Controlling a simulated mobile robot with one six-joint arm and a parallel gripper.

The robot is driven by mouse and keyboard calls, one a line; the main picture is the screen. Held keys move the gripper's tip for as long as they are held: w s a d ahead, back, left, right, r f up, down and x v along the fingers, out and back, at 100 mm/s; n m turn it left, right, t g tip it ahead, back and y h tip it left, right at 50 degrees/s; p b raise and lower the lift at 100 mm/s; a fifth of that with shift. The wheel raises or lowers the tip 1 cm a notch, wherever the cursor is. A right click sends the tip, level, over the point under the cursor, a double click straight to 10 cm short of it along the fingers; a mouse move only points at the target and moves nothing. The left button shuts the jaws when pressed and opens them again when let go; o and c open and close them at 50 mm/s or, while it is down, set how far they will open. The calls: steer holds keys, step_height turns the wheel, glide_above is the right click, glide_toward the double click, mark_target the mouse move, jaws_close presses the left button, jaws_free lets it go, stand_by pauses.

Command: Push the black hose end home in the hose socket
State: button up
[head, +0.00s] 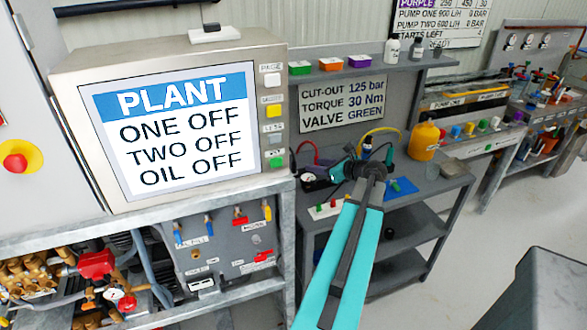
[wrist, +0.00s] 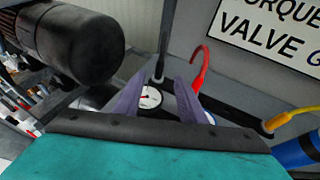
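In the wrist view, a black hose (wrist: 168,35) hangs down to a grey end just beyond the gap between my fingertips. I cannot tell whether a finger touches it. My gripper (wrist: 161,80) has its two purple-grey fingers apart, with a round white gauge (wrist: 150,97) showing between them. A red hose (wrist: 200,65) rises beside the right finger. The hose socket cannot be made out; the fingers and palm hide part of the area. In the head view, my gripper is over the back bench, mostly hidden by my arm.
In the head view, a yellow hose (head: 378,131), an orange bottle (head: 423,140) and a blue cloth (head: 400,187) are near my arm. A white block with coloured caps (head: 325,209) is at the bench's front. The plant screen (head: 170,130) stands left.

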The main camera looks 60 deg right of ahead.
steer(key=shift+w+d+f, duration=0.1)
steer(key=p, duration=0.2)
glide_toward(295, 161)
steer(key=x, duration=0.3)
steer(key=shift+w+f, duration=0.2)
steer(key=shift+w, duration=0.1)
steer(key=shift+w+d+f, duration=0.1)
steer(key=shift+w+f, duration=0.25)
steer(key=shift+w, duration=0.3)
steer(key=shift+p+x, duration=0.85)
steer(key=shift+x, duration=1)
steer(key=shift+w+d+f, duration=0.1)
steer(key=shift+w+d, duration=0.1)
steer(key=shift+w, duration=0.5)
jaws_close()
